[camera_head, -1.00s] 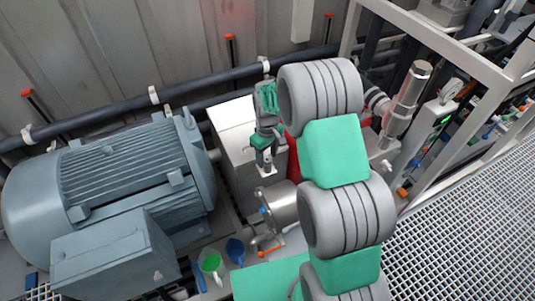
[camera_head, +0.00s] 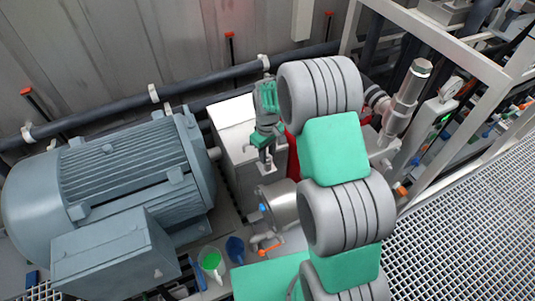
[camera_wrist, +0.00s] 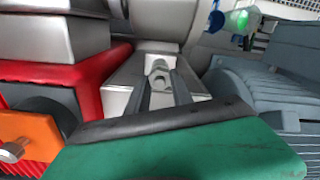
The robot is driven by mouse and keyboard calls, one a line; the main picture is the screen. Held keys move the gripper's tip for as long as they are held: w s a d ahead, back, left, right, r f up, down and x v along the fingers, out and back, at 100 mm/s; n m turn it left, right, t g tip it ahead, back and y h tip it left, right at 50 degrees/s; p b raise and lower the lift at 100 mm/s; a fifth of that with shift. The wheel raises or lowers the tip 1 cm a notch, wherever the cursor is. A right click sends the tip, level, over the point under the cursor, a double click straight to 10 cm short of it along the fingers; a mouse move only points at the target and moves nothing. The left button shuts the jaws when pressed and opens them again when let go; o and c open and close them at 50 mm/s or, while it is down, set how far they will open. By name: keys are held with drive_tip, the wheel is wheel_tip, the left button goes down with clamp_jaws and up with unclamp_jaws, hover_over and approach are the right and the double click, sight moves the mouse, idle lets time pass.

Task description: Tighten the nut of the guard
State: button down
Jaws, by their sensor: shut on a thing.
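The guard (camera_head: 235,138) is a pale grey box between the motor and the red part. In the wrist view its pale metal (camera_wrist: 125,75) shows around my fingers. My gripper (camera_head: 266,164) reaches down to the guard's right-hand end. In the wrist view, my gripper (camera_wrist: 160,85) has two dark fingers close to a small bright metal nut (camera_wrist: 160,66). The fingers are shut on the nut. My green gripper body and its dark edge hide the near part of the guard.
A large blue-grey motor (camera_head: 125,175) stands left of the guard. A red part (camera_head: 293,160) and a steel cylinder (camera_head: 283,205) are close by. A green funnel (camera_head: 211,262) and a blue one (camera_head: 235,249) stand in front. A white frame (camera_head: 465,105) stands at the right.

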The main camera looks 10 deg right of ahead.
drive_tip(key=shift+m, duration=0.3)
drive_tip(key=shift+f+m+b, duration=0.1)
drive_tip(key=shift+m+b, duration=0.85)
drive_tip(key=shift+m, duration=0.25)
drive_tip(key=m+b, duration=0.2)
drive_tip(key=m, duration=0.2)
drive_tip(key=shift+m, duration=0.3)
drive_tip(key=m+b, duration=0.1)
drive_tip(key=m, duration=0.3)
drive_tip(key=shift+m+b, duration=0.3)
drive_tip(key=shift+b, duration=0.05)
drive_tip(key=shift+m+b, duration=0.45)
drive_tip(key=shift+m, duration=1.35)
drive_tip(key=c, duration=1.1)
unclamp_jaws()
